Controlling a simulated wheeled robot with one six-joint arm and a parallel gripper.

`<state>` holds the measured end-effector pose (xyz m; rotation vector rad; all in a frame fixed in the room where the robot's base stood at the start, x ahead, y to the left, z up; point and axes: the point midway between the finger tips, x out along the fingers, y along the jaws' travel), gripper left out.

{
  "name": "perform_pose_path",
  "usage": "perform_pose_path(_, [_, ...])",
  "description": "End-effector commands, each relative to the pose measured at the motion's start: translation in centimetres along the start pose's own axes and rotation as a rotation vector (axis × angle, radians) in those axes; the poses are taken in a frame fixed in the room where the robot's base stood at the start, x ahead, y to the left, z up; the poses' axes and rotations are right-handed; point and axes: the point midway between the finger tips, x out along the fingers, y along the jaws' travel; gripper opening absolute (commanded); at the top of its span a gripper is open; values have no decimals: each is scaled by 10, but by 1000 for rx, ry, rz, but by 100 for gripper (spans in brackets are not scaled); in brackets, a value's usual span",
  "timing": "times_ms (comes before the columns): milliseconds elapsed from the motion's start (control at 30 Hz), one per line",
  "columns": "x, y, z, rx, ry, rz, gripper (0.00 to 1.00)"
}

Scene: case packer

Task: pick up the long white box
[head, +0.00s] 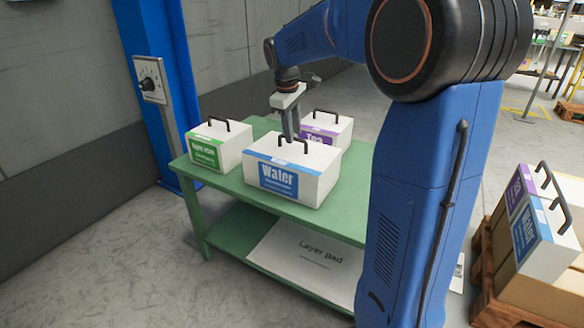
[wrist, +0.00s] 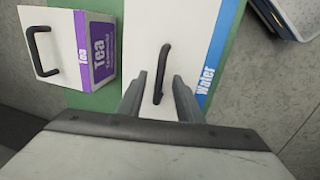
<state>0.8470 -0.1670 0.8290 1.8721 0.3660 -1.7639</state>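The long white box (head: 322,160) with a blue "Water" label and a black top handle stands upright on the green table (head: 222,190). In the wrist view the white box (wrist: 140,25) lies under my gripper, its black handle (wrist: 163,65) upright on top. My gripper (head: 291,137) points down over the middle of the box. In the wrist view my gripper (wrist: 160,88) is open, with one finger to each side of the handle and a gap on both sides. I cannot tell how far down the fingertips reach beside the handle.
A green-labelled white box (head: 228,150) stands to the left and a purple-labelled Tea box (head: 335,122) stands behind. The Tea box (wrist: 75,45) is left of the fingers in the wrist view. A pallet (head: 490,290) with cartons and labelled boxes is at right. A layer pad (head: 300,255) lies on the lower shelf.

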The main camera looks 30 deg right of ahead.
Motion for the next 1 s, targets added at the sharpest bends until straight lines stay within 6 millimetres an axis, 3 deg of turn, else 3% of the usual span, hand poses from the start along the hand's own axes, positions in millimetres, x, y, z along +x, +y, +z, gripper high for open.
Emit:
perform_pose_path(233, [32, 0, 0, 0, -2, -2, 33])
perform_pose_path(567, [37, 0, 0, 0, 0, 0, 33])
perform_pose_path(700, [37, 0, 0, 0, 0, 0, 0])
perform_pose_path(1000, [37, 0, 0, 0, 0, 0, 0])
